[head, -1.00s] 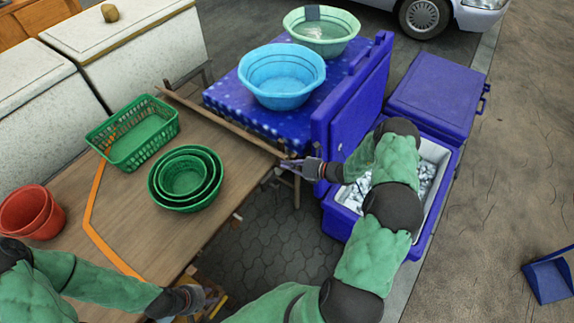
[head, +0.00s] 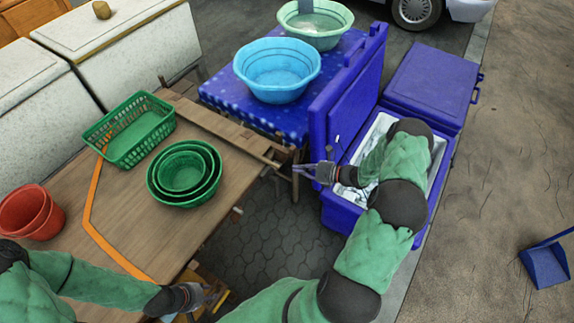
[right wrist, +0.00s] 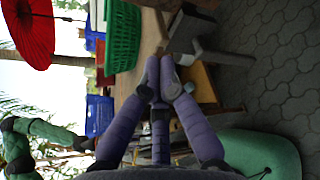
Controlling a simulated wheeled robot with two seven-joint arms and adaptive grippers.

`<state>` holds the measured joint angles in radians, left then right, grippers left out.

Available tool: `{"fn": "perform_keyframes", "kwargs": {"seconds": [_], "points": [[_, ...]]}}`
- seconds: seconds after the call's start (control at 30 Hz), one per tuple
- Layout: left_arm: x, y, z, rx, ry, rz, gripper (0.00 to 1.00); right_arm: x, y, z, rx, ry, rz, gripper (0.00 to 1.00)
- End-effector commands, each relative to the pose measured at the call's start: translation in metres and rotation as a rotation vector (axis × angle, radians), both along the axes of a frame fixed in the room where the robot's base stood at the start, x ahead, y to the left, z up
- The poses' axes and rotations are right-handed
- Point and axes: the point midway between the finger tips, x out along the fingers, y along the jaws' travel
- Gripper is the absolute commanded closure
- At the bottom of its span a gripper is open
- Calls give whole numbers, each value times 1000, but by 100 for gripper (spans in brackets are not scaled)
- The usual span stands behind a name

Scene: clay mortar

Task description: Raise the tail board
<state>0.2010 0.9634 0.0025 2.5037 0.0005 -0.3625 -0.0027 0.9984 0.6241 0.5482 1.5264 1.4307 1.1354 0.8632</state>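The tail board (head: 215,120) is a wooden plank at the far end of the wooden table (head: 125,215). Its broad face shows, and it looks nearly level with the tabletop. A light wooden piece (head: 271,153) lies near its right end. My right gripper (head: 299,168) is just beyond that end; contact is unclear. In the right wrist view its purple fingers (right wrist: 162,85) point at the wood, tips close together, and I see nothing clearly held. My left gripper (head: 212,298) is low at the table's near edge, and its finger opening is unclear.
A green basket (head: 128,132), nested green bowls (head: 183,175) and red pots (head: 30,212) stand on the table. A blue basin (head: 277,72) stands on a blue-covered table beyond the board. A blue cool box (head: 340,215) is under my right arm. Paving (head: 270,240) lies open between.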

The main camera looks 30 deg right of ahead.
Motion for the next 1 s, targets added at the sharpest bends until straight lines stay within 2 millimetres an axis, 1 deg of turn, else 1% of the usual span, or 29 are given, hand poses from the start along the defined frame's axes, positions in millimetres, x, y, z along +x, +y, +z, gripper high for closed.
{"fn": "perform_keyframes", "kwargs": {"seconds": [0.03, 0.1, 0.3, 0.53, 0.57, 0.63, 0.67, 0.77, 0.8, 0.83, 0.87, 0.9, 0.97, 1.0], "points": [[0, 0, 2, 0, 0, 1, 67, -6, -5, 3, 0, 0, -1, 100], [0, 0, 3, 0, 1, 2, 67, -13, -11, 5, -1, -1, -1, 100], [0, 0, 4, 0, 1, 2, 67, -24, -18, 7, 1, 0, 1, 100], [0, 0, 4, 0, 1, 2, 67, -25, -19, 7, 1, -1, 3, 100], [0, 0, 4, 0, 1, 2, 67, -25, -17, 6, -1, 1, 7, 100], [0, 0, 4, 0, 1, 2, 67, -26, -9, 3, -13, 10, 32, 100], [0, 0, 4, 0, 1, 2, 67, -26, -2, 0, -22, 16, 53, 100], [0, 0, 4, 0, 1, 2, 67, -33, 36, -15, -86, 51, 175, 100], [0, 0, 4, 0, 1, 2, 67, -38, 56, -23, -128, 65, 248, 100], [0, 0, 4, 0, 1, 2, 67, -43, 72, -29, -163, 74, 312, 100], [0, 0, 4, 0, 1, 2, 67, -50, 90, -36, -203, 81, 381, 100], [0, 0, 4, 0, 1, 2, 67, -61, 112, -45, -265, 85, 485, 100], [0, 0, 4, 0, 1, 2, 67, -82, 144, -58, -365, 76, 655, 100], [0, 0, 4, 0, 1, 2, 67, -97, 164, -66, -442, 57, 781, 100]]}}
